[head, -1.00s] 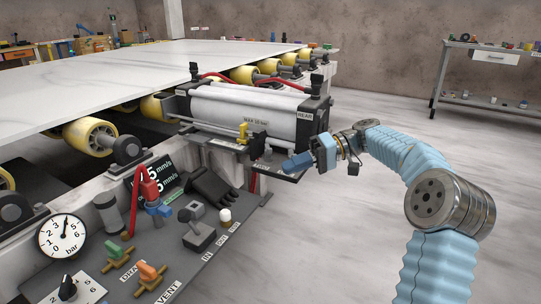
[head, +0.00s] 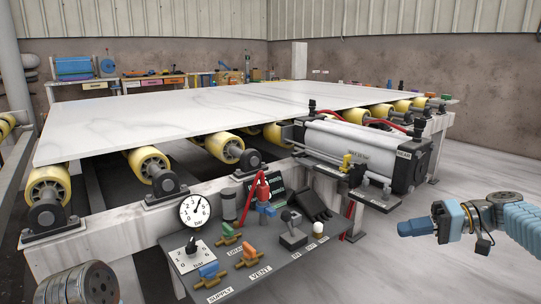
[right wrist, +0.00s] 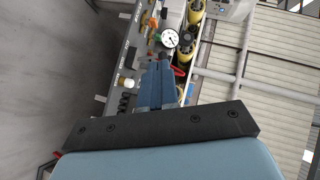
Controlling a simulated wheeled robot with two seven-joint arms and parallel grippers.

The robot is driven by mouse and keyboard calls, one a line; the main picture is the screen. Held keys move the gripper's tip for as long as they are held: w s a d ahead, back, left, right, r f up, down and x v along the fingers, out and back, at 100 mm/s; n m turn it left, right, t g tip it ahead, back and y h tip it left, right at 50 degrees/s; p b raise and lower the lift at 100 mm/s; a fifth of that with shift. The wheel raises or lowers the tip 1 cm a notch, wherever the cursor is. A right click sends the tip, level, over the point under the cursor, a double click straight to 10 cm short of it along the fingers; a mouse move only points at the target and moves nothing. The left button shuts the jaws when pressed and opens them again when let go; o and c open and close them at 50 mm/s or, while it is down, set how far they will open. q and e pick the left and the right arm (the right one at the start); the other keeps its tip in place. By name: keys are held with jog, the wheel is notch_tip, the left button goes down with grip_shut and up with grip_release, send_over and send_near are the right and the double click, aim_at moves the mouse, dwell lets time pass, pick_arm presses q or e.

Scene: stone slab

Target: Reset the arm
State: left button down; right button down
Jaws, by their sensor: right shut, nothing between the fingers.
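My right gripper (head: 418,227) is at the right of the head view, its blue fingers pointing left and shut with nothing between them. It hangs in free air over the floor, apart from the cylinder and the control panel. In the right wrist view its closed blue fingers (right wrist: 155,84) point toward the control panel. My left gripper is not in view; a round metal joint of mine (head: 82,284) shows at the bottom left of the head view.
A pneumatic cylinder (head: 350,143) is mounted beside the large white slab (head: 200,112) on yellow rollers (head: 150,168). The control panel (head: 235,285) in front carries a pressure gauge (head: 194,211), a dial, several valves and a joystick-like lever (head: 292,230). Floor at the right is clear.

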jog(key=s+a+f+m+g+h+p, duration=0.1)
jog(key=a+f+m+h, duration=0.35)
jog(key=f, duration=1.05)
jog(key=a+f+m+g+h+p, duration=0.1)
jog(key=a+f, duration=0.6)
jog(key=f, duration=0.9)
jog(key=s+a+f+n+h, duration=0.1)
jog(key=s+a+f+h, duration=0.1)
jog(key=s+a+f, duration=0.2)
jog(key=s+a+f+n+h+p, duration=0.1)
jog(key=s+a+f+h, duration=0.2)
jog(key=s+f, duration=0.7)
jog(key=s+a, duration=0.1)
jog(key=s, duration=0.6)
jog(key=shift+s+a, duration=0.15)
jog(key=shift+f+n, duration=0.1)
jog(key=shift+n, duration=0.15)
dwell(2.4)
